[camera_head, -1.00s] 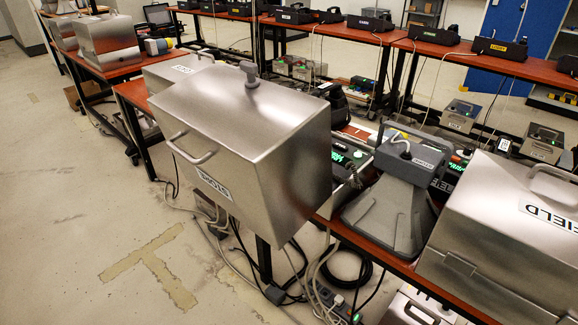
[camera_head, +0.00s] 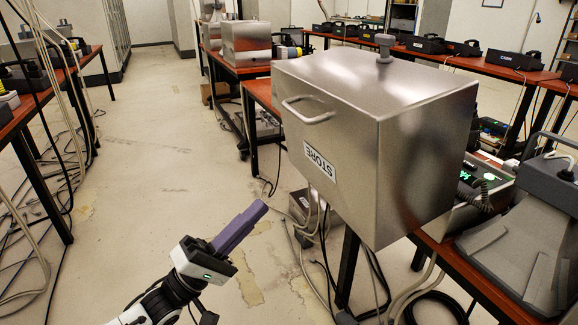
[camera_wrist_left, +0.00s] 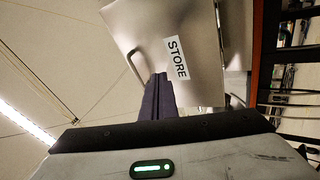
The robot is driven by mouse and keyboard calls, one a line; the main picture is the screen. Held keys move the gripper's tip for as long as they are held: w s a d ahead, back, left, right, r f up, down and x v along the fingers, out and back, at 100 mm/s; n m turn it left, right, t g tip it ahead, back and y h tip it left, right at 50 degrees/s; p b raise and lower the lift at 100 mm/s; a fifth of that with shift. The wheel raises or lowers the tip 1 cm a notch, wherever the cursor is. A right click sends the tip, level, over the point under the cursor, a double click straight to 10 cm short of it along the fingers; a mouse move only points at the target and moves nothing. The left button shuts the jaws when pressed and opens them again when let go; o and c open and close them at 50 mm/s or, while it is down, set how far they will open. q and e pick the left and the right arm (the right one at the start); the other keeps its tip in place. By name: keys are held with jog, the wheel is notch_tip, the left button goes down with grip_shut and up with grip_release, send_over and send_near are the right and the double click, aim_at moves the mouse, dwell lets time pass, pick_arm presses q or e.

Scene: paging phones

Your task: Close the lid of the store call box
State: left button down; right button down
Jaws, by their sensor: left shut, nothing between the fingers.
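The store call box's large brushed-metal lid (camera_head: 375,130) stands open over the near edge of the table in the head view. It has a handle (camera_head: 308,112) and an upside-down STORE label (camera_head: 320,164) on its left face. A keypad with green lights (camera_head: 480,180) shows behind the lid at the right. My left gripper (camera_head: 262,206) is shut and empty, with purple fingers, in front of and below the lid's label face, seemingly apart from it. In the left wrist view the fingers (camera_wrist_left: 158,82) point at the lid (camera_wrist_left: 185,30), near its handle (camera_wrist_left: 134,66) and label. My right gripper is not in view.
A grey speaker-like unit (camera_head: 530,240) stands on the red-brown table (camera_head: 460,272) at the right. Cables (camera_head: 320,240) hang below the table. Another metal box (camera_head: 246,42) stands farther back. The floor (camera_head: 160,160) at the left is open, with another table beyond.

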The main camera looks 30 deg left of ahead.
pick_arm(q)
jog(key=w+d+r+h, duration=0.2)
jog(key=w+r, duration=0.1)
jog(key=r, duration=0.4)
jog(key=w+d+r+h+b, duration=0.1)
jog(key=w+d+r+h, duration=0.1)
jog(key=r, duration=0.5)
jog(key=shift+w+d+g+h, duration=0.2)
jog(key=shift+w+g+h, duration=0.15)
jog(key=shift+w, duration=0.35)
